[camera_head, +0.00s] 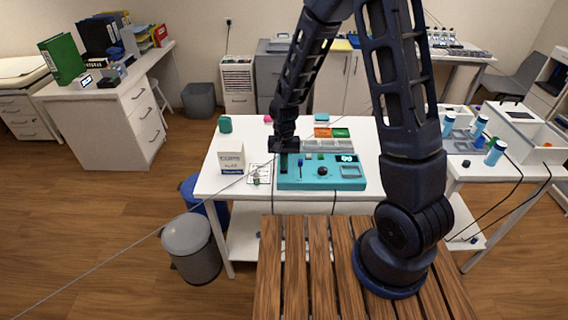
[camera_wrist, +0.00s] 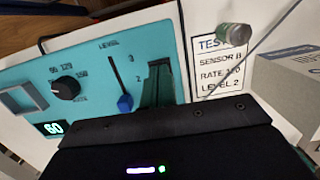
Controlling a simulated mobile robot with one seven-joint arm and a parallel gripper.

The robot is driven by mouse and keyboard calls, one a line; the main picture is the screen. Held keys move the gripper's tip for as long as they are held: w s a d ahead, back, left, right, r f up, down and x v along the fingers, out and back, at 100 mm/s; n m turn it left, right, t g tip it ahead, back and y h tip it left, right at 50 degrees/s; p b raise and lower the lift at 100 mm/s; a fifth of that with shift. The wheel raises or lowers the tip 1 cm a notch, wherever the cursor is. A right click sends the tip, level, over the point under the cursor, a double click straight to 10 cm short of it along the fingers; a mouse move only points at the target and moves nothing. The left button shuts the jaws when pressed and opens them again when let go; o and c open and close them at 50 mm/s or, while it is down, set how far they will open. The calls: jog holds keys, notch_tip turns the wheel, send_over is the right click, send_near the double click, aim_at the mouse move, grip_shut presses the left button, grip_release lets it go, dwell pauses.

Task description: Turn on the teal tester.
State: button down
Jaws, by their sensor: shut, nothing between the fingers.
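The teal tester (camera_head: 320,184) lies on the white table. A printed card (camera_wrist: 222,72) reads sensor B, rate 120, level 2. My gripper's dark body hides the panel's near edge in the wrist view.
A white box (camera_head: 230,157) stands left of the tester. Grey bins (camera_head: 313,146) and coloured blocks sit behind the tester.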

jog(key=shift+w, duration=0.1)
jog(key=shift+w+r, duration=0.1)
jog(key=shift+w, duration=0.65)
jog(key=shift+r, duration=0.1)
notch_tip(320, 180, up, 14)
jog(key=w, duration=0.2)
dwell(0.4)
